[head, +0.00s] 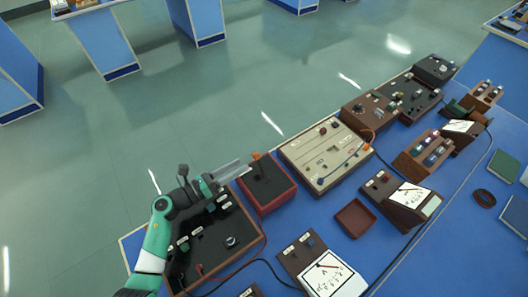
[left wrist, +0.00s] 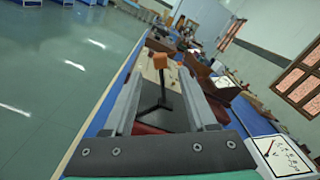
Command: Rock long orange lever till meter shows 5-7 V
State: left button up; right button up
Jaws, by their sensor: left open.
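The lever has an orange tip (head: 256,156) on a dark shaft and stands on a red box with a black top (head: 284,195). In the left wrist view the orange tip (left wrist: 160,60) and dark shaft show between my left gripper's two fingers. My left gripper (head: 244,168) is open, its fingertips close beside the lever; I cannot tell whether they touch it. My right gripper is not in view.
A cream panel box (head: 325,155) stands right of the red box. A dark panel (head: 215,245) with knobs lies under my left arm. Cables run over the blue bench. A small red-brown tray (head: 355,218) stands between the meters.

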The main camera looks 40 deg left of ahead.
aim_at(259, 154)
pick_arm(q)
jog(key=b+x, duration=0.2)
jog(key=x, duration=0.8)
jog(key=shift+w, duration=0.25)
grip_shut()
dwell(0.9)
